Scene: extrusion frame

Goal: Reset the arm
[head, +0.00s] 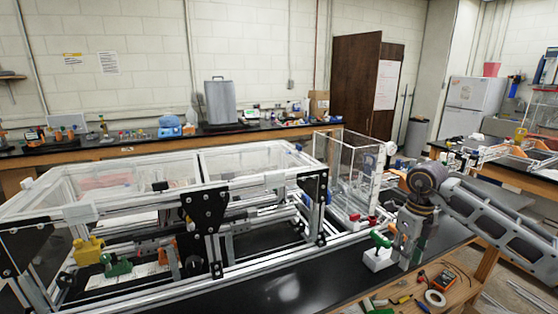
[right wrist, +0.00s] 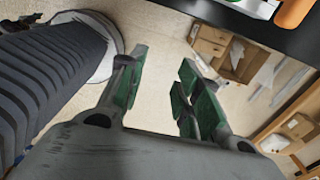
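My right arm comes in from the right in the head view. Its gripper (head: 406,250) points down at the front right edge of the black bench top (head: 290,285). In the right wrist view the two green-padded fingers (right wrist: 160,78) stand apart with nothing between them, and floor shows beyond. A green-topped piece on a white block (head: 378,259) stands just left of the gripper in the head view; the gripper does not appear to hold it. My left arm and gripper are not in view.
An aluminium extrusion frame (head: 205,212) with clear panels fills the left and middle. A clear box (head: 347,165) stands behind the gripper. Tape (head: 435,298) and tools lie on a lower wooden surface in front. Cardboard boxes (right wrist: 212,42) sit on the floor.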

